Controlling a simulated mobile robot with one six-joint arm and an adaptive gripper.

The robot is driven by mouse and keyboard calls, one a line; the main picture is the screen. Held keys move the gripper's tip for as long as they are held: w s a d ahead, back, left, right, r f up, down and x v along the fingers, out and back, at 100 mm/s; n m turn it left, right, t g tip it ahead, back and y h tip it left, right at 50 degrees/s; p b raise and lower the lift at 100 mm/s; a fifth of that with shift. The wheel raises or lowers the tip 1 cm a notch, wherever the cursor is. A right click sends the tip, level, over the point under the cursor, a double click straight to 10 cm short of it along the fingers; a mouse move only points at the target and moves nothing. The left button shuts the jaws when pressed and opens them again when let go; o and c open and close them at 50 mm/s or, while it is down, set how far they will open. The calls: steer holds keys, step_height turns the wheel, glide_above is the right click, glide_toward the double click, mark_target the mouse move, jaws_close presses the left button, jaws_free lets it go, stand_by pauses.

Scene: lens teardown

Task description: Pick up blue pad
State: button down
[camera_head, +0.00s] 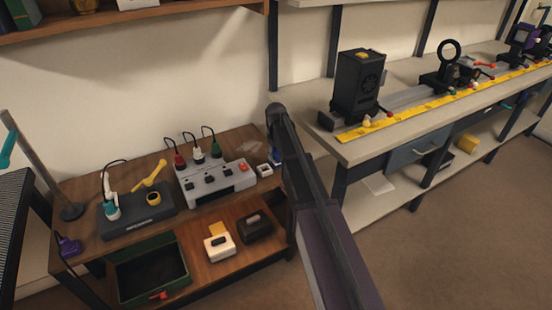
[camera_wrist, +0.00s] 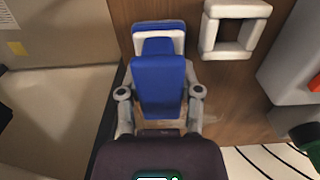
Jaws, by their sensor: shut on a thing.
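The blue pad (camera_wrist: 160,88) is in the middle of the wrist view, between the two grey fingers of my gripper (camera_wrist: 160,95), which is shut on it. Behind its upper end is a white-rimmed piece (camera_wrist: 158,28) with a blue inside; I cannot tell whether the two touch. In the head view a bit of blue (camera_head: 276,157) shows beside my arm at the right end of the wooden bench (camera_head: 235,142). My arm hides most of the gripper there, and the height of the pad above the bench is unclear.
An empty white square frame (camera_wrist: 207,38) stands close to the right of the pad. A grey box with a red button (camera_head: 216,183) and cables is left of my arm. The workbench with the yellow ruler (camera_head: 440,104) is at the right.

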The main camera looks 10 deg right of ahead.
steer(key=shift+r, duration=0.15)
step_height(320, 180, up, 2)
steer(key=shift+r+p, duration=0.1)
steer(key=shift+p, duration=1.15)
steer(key=shift+r+p, duration=0.8)
steer(key=shift+p, duration=0.05)
steer(key=s+a, duration=0.3)
steer(key=s, duration=1.2)
steer(key=shift+s+r+p, duration=0.35)
steer(key=shift+r+p, duration=0.05)
steer(key=shift+p, duration=0.05)
steer(key=shift+a, duration=0.1)
steer(key=c, duration=0.9)
jaws_free()
steer(key=shift+c, duration=0.2)
steer(key=c, duration=0.4)
steer(key=shift+o, duration=0.2)
step_height(320, 180, up, 18)
steer(key=p, duration=1.8)
